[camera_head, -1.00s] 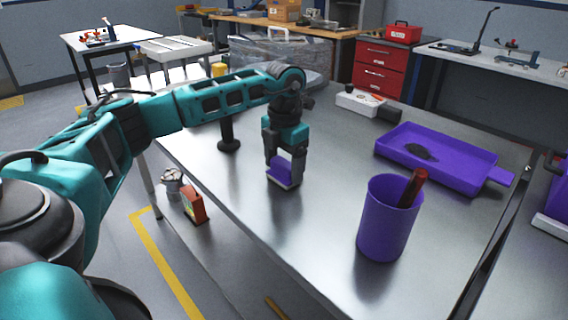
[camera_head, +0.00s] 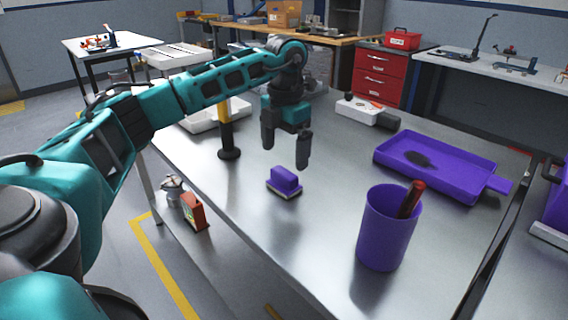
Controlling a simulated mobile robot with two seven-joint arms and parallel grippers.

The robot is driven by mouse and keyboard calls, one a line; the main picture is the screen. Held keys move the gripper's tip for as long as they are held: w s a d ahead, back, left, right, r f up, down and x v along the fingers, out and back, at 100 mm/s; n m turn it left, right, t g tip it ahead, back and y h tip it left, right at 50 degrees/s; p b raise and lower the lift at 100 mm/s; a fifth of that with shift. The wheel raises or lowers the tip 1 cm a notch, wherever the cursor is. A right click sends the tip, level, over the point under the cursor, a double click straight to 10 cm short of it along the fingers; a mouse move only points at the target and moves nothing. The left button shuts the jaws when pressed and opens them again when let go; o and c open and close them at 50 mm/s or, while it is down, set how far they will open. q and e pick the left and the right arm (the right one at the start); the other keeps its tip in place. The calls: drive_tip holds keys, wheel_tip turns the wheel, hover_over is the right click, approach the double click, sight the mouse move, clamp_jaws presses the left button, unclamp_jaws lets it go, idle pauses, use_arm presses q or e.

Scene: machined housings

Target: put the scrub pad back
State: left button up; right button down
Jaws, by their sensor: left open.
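The scrub pad (camera_head: 285,182), a small block with a purple top and a pale underside, lies on the metal table (camera_head: 310,235). My left gripper (camera_head: 286,158) is open and empty above and just behind the pad, its two dark fingers apart and clear of it. My right gripper does not show.
A purple cup (camera_head: 386,232) with a dark red handle in it stands at the front right. A purple tray (camera_head: 440,170) with a dark item in it lies behind. A yellow-and-black upright post (camera_head: 228,140) stands left of my gripper. A white box (camera_head: 362,109) is at the back.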

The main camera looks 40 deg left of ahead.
sight(284, 172)
use_arm(q)
wheel_tip(284, 172, up, 6)
drive_tip(key=shift+f+p, duration=0.25)
drive_tip(key=shift+p, duration=0.05)
idle(0.5)
